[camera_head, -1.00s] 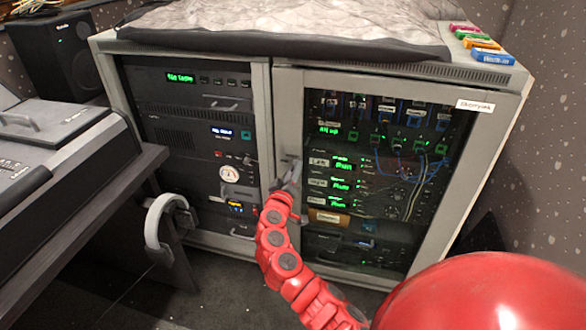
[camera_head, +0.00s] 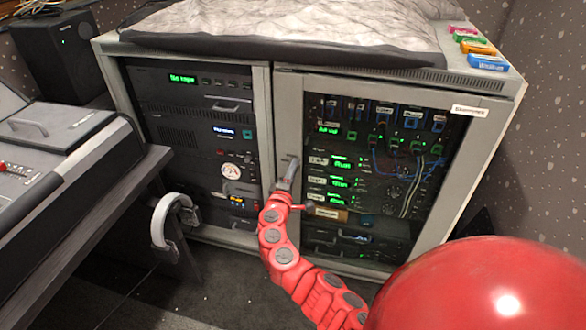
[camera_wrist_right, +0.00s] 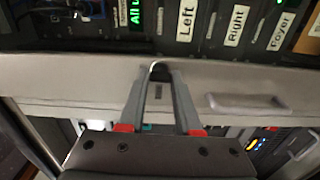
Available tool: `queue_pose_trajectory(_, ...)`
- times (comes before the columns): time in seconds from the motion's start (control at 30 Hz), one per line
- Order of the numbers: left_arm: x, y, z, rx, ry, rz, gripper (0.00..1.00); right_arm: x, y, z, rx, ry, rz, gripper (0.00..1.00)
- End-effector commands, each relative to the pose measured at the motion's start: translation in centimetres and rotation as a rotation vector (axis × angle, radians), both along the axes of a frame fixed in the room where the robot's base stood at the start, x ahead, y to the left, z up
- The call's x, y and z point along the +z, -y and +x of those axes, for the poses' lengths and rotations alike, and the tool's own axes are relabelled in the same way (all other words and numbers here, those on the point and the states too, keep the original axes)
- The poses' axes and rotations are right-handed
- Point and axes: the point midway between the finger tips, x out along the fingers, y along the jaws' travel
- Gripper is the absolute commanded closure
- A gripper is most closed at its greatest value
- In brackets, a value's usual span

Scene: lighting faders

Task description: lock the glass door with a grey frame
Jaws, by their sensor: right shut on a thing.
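The glass door with a grey frame (camera_head: 289,118) covers the right half of a grey rack cabinet and looks closed. My right gripper (camera_head: 292,164) is at the left upright of that frame, about halfway up. A grey bar handle (camera_wrist_right: 248,104) is on the same frame, apart from the fingers. My left gripper is not in view.
Lit equipment (camera_head: 338,170) shows behind the glass. An open rack bay (camera_head: 195,135) is left of the door. A desk with a console (camera_head: 62,140) stands at the left, with headphones (camera_head: 165,215) hanging beside it. Coloured small boxes (camera_head: 478,47) lie on the cabinet top.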

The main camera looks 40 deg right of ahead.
Motion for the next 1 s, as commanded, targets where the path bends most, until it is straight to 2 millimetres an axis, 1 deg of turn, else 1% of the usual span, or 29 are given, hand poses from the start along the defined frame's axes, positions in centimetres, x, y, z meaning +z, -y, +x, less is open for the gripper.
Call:
queue_pose_trajectory(0.2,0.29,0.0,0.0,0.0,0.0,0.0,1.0,-0.03,0.01,-0.03,-0.001,-0.031,-0.025,1.0)
queue_pose_trajectory(0.63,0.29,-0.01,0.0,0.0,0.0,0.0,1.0,-0.07,0.01,-0.03,-0.001,-0.036,-0.029,1.0)
queue_pose_trajectory(0.67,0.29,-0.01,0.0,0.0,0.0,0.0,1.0,-0.07,0.01,-0.03,-0.001,-0.036,-0.029,0.62)
queue_pose_trajectory(0.7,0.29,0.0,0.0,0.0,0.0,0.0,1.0,-0.07,0.01,-0.03,-0.001,-0.036,-0.029,0.55)
queue_pose_trajectory(0.8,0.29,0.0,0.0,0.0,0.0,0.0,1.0,-0.05,0.0,-0.02,-0.001,-0.035,-0.028,0.38)
queue_pose_trajectory(1.0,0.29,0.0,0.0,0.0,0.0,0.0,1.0,-0.03,0.0,-0.01,-0.001,-0.034,-0.029,0.38)
